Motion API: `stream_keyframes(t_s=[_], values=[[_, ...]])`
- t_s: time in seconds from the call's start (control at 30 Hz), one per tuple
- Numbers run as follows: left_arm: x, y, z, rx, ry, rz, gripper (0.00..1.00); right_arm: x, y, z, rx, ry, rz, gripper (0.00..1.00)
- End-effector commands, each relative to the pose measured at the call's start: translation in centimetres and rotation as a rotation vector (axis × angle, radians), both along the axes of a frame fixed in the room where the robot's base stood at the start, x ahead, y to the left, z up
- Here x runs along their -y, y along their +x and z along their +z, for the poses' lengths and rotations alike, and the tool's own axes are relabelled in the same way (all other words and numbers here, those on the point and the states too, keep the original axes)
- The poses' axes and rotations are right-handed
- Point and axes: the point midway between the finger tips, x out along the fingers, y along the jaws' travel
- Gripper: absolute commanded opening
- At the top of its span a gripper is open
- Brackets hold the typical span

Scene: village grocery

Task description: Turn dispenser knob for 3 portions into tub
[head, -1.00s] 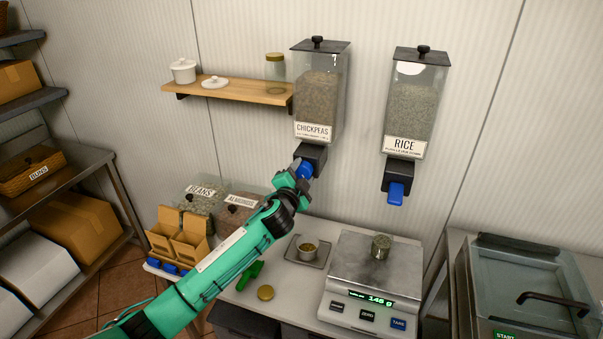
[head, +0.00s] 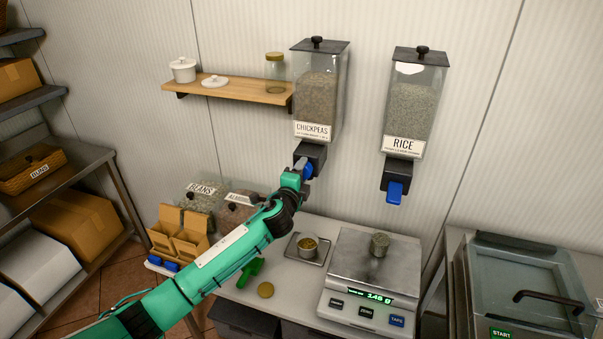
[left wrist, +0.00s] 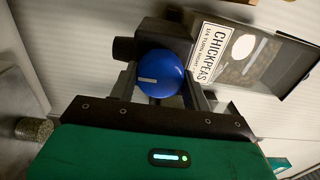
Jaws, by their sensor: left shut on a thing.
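The chickpeas dispenser (head: 318,98) hangs on the wall, its clear hopper largely full. Its blue knob (left wrist: 160,74) sits on the black outlet (head: 312,154); the knob's white mark lies nearly level in the left wrist view. My left gripper (head: 302,170) is shut on the knob, one finger on each side of it. The small tub (head: 307,248) stands below the outlet on a square tray (head: 322,262) and has yellow-brown contents in it. The fingers hide part of the knob in the head view. My right gripper is out of view.
A rice dispenser (head: 415,100) with a blue knob hangs to the right. A wooden shelf (head: 240,90) is left of the chickpeas.

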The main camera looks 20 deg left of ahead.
Motion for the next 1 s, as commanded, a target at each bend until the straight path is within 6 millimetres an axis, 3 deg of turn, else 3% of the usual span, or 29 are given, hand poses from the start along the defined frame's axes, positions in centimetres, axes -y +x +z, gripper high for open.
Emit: stream_keyframes(t_s=[0.37, 0.4, 0.5, 0.83, 1.0], values=[[0.1, 0.0, -0.1, -0.002, 0.004, -0.001, 0.26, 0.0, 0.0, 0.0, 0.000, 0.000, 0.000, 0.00], [0.1, 0.0, -0.2, -0.002, 0.003, -0.001, 0.52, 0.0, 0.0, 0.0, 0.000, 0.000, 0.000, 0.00], [0.1, 0.0, -0.1, -0.002, 0.003, -0.001, 0.70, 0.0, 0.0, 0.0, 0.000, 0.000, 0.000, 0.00], [0.0, -0.2, -0.1, -0.001, 0.003, -0.001, 0.70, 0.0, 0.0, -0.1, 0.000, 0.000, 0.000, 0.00], [-0.1, -1.6, -0.3, 0.000, 0.003, -0.001, 0.70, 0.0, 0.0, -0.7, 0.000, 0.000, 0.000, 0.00]])
